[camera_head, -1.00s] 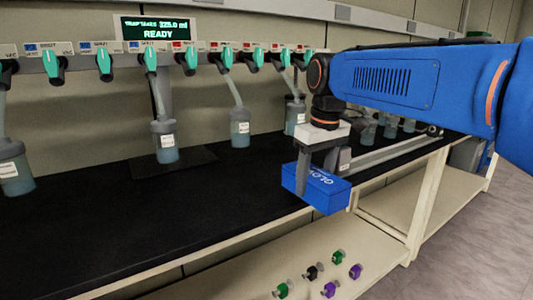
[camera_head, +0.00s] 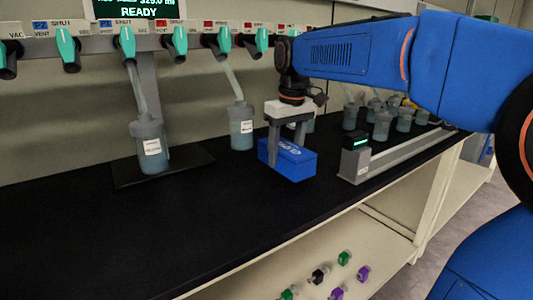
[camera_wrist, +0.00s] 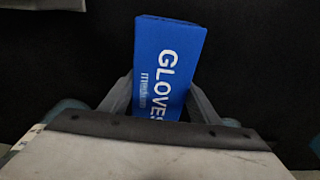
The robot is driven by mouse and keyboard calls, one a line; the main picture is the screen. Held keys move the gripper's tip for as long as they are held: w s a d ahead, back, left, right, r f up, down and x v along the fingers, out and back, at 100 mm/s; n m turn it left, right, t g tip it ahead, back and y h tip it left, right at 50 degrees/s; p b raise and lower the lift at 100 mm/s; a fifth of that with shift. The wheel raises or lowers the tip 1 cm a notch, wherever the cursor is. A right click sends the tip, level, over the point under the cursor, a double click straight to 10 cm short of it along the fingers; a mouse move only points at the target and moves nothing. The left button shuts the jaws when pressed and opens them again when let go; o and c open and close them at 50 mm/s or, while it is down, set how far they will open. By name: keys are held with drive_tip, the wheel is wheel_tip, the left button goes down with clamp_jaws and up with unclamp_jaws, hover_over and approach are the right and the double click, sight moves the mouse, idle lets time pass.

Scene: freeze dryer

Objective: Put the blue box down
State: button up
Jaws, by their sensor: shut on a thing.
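The blue box (camera_head: 288,158) is a glove box with white "GLOVES" lettering, which also shows in the wrist view (camera_wrist: 168,65). My gripper (camera_head: 287,140) is shut on it, with one finger on each side. In the head view the box is over the black bench top (camera_head: 230,215), near its front edge. I cannot tell whether its underside touches the bench. In the wrist view the box sticks out beyond the fingers, and its near end is hidden by my gripper's body.
Flasks of bluish liquid (camera_head: 150,147) hang from the valve row behind. A grey device with a green display (camera_head: 354,158) stands right of the box. More flasks (camera_head: 382,125) stand farther right. Coloured small items (camera_head: 318,275) lie on the lower shelf.

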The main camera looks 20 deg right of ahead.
drive_tip(key=w+a, duration=0.1)
drive_tip(key=w, duration=0.2)
drive_tip(key=w+a, duration=0.1)
drive_tip(key=w, duration=0.2)
drive_tip(key=w+a, duration=0.1)
drive_tip(key=w, duration=0.1)
drive_tip(key=shift+w, duration=0.4)
drive_tip(key=shift+f, duration=1.75)
drive_tip(key=shift+f, duration=0.15)
drive_tip(key=o, duration=1.3)
drive_tip(key=shift+c, duration=0.2)
